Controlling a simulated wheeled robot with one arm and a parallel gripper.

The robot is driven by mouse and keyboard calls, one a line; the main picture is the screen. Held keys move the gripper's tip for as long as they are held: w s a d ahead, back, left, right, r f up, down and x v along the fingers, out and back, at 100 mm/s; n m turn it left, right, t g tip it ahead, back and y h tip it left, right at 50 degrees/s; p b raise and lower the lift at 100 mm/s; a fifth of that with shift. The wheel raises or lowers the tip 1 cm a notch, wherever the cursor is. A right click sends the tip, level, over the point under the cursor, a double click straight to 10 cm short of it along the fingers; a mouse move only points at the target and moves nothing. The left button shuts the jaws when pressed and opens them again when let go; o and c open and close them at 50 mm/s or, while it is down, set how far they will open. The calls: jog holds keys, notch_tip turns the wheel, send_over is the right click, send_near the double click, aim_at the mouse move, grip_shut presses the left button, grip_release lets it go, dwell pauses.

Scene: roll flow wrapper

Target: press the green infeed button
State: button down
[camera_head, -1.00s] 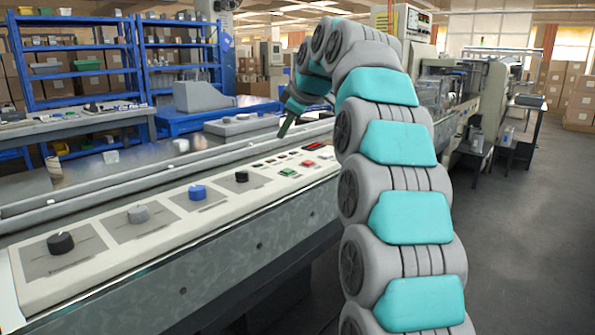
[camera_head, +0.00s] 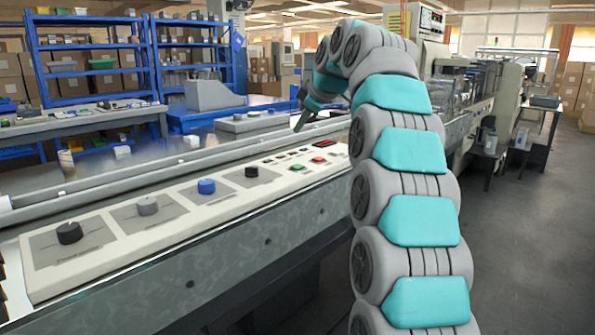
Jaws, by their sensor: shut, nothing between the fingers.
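The control panel (camera_head: 103,257) is a long cream strip along the front of the machine. A small green button (camera_head: 298,168) sits toward its far right part, with a red button (camera_head: 319,160) just right of it. Which green one is the infeed button cannot be read from here. My gripper (camera_head: 298,129) is shut and empty, its dark green tip pointing down. In the picture it is above the green button, apart from it, and seems to be over the back edge of the panel. My arm covers the panel's right end.
Black, grey and blue knobs, such as the blue knob (camera_head: 206,186), stand up from the panel to the left. A metal rail (camera_head: 110,184) runs behind it. Blue shelves (camera_head: 90,60) stand at the back. The floor (camera_head: 530,240) at right is clear.

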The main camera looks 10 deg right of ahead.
aim_at(301, 167)
jog(key=shift+f+b, duration=2.6)
jog(key=shift+f, duration=0.95)
jog(key=shift+f, duration=0.1)
jog(key=shift+f+b, duration=0.3)
